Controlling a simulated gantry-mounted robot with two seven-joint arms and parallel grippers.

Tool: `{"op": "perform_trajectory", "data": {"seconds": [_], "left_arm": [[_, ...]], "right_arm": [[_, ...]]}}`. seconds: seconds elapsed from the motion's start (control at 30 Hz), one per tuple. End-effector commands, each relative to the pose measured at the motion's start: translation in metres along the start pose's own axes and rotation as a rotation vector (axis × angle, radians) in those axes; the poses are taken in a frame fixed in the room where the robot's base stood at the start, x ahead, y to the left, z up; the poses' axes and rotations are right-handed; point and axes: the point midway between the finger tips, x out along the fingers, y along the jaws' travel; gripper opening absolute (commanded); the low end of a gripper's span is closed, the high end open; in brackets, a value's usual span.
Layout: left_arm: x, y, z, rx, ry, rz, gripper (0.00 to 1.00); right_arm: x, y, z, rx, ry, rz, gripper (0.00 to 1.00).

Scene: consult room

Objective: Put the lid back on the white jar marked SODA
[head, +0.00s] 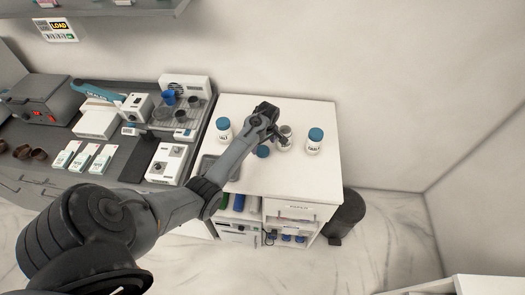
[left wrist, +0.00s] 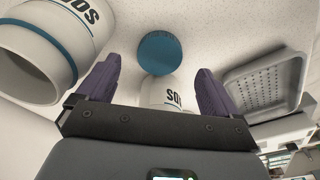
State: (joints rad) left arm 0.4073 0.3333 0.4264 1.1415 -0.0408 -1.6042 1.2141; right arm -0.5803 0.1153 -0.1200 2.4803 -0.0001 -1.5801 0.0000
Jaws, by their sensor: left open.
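A white jar without a lid (head: 286,145) stands on the white table beside my left gripper (head: 277,134), which partly hides it. In the left wrist view this open jar (left wrist: 45,55) is large at the left, its label starting "SO". A loose-looking blue lid (head: 263,151) shows just left of it, near my arm. In the left wrist view the blue lid (left wrist: 160,53) is beyond my open, empty fingers (left wrist: 160,82). My right gripper is out of view.
Blue-lidded white jars stand at the left (head: 223,133) and right (head: 314,146) of the table. A grey tray (left wrist: 265,85) lies by the lid. The white tabletop (head: 300,180) is clear at the front right. A dark bench with equipment is at the left.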

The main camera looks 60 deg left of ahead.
Motion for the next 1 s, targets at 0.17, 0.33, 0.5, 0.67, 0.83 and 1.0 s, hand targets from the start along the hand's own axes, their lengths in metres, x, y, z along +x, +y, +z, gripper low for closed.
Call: {"op": "perform_trajectory", "data": {"seconds": [0.17, 0.33, 0.5, 0.67, 0.83, 1.0], "left_arm": [[0.024, 0.0, 0.001, 0.0, 0.0, -0.003, 0.94], [0.037, 0.0, 0.0, 0.0, 0.0, 0.0, 0.94], [0.038, 0.0, 0.001, 0.0, 0.0, 0.001, 0.94], [0.038, 0.0, 0.001, 0.0, 0.0, 0.0, 0.94], [0.038, 0.0, 0.001, 0.0, 0.0, 0.0, 0.76], [0.038, 0.0, 0.001, 0.0, 0.0, 0.0, 0.49]], "right_arm": [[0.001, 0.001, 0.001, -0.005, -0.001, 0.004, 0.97], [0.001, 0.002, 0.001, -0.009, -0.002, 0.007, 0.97], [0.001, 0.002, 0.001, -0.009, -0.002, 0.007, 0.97], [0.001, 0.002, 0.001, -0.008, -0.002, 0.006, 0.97], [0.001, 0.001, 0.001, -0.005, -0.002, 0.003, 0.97], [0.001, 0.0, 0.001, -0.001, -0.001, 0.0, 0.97]]}}
